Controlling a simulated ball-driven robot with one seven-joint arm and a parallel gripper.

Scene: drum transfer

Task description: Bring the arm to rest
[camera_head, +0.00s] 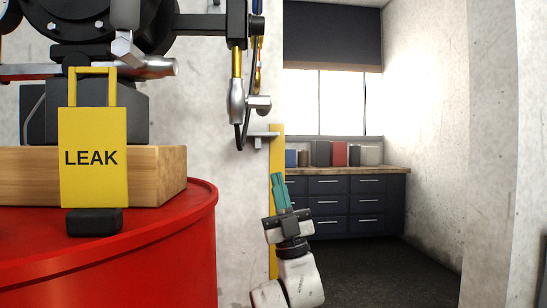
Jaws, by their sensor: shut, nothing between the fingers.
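My gripper (278,177) is in the lower middle of the head view. Its teal fingers point up and are together, with nothing between them. My pale arm link (300,280) shows below it, tilted, and runs out of the bottom of the picture. The gripper is right of the red drum (150,262) and apart from it in the picture.
On the drum are a wooden block (160,177) and dark machinery (85,25). A yellow post (274,250) stands behind my gripper.

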